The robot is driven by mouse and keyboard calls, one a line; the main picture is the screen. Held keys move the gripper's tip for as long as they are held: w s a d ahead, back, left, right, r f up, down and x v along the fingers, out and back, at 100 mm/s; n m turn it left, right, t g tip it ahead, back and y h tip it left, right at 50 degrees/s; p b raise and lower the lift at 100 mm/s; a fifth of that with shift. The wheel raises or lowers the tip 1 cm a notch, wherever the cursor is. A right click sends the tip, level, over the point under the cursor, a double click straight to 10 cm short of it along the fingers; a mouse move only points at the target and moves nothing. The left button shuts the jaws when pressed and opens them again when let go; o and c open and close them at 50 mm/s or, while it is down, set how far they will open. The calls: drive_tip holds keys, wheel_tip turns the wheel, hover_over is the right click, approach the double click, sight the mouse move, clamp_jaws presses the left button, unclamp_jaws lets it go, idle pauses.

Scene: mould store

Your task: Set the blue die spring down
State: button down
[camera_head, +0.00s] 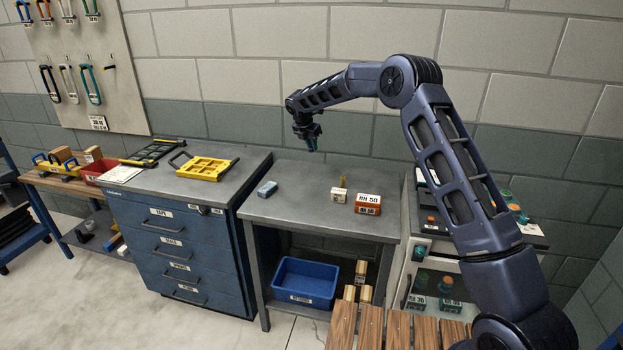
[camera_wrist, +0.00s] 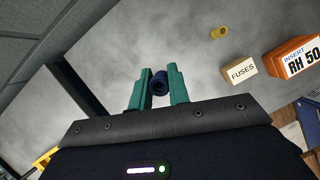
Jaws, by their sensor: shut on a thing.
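The blue die spring (camera_wrist: 160,83) is a dark blue, short hollow cylinder seen nearly end-on between the teal fingers of my gripper (camera_wrist: 158,72) in the wrist view. The fingers close on it from both sides. In the head view my gripper (camera_head: 312,148) hangs pointing down, well above the back of the grey metal bench (camera_head: 300,212). The spring is too small to make out there. The grey bench top (camera_wrist: 125,40) shows beneath the spring in the wrist view, with a gap between them.
A yellow cylinder (camera_head: 342,181), a white FUSES box (camera_head: 338,196) and an orange RH 50 box (camera_head: 368,204) stand right on the bench. A blue-grey block (camera_head: 267,189) lies left. The middle between is clear. A blue bin (camera_head: 305,282) sits below; the wall is behind.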

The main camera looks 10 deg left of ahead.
wheel_tip(320, 180, down, 15)
drive_tip(key=shift+f, duration=0.1)
idle(0.5)
drive_tip(key=shift+f, duration=0.1)
drive_tip(key=c, duration=1.3)
unclamp_jaws()
drive_tip(key=v, duration=1.2)
drive_tip(key=shift+s, duration=0.1)
